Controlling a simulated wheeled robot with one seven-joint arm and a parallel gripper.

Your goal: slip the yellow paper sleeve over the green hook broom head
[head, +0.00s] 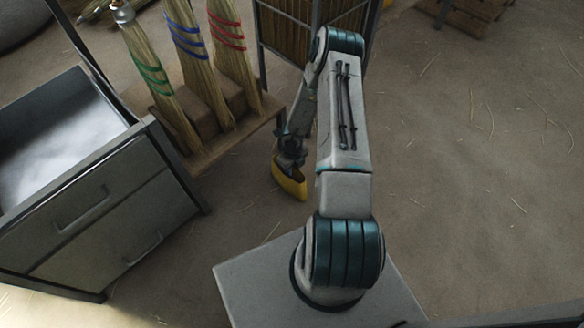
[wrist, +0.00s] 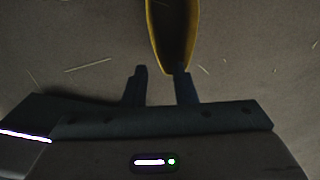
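The broom head with green bands (head: 150,70) is the left one of three straw broom heads on a wooden stand, at the upper left of the head view. It leans slightly. The yellow sleeve (head: 290,182) is at my gripper (head: 291,157), right of the stand and well apart from the brooms. In the wrist view the open mouth of the sleeve (wrist: 172,40) shows, its narrow end by the right finger. The fingers of my gripper (wrist: 162,77) stand apart there; the left one shows a gap to the sleeve. Whether they grip its wall is unclear.
Blue-banded (head: 190,50) and red-banded (head: 232,50) broom heads stand right of the green one on the wooden stand (head: 230,135). A drawer cabinet (head: 110,205) is at the left. A framed straw bin (head: 290,30) stands behind. The floor at the right is open, with loose straws.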

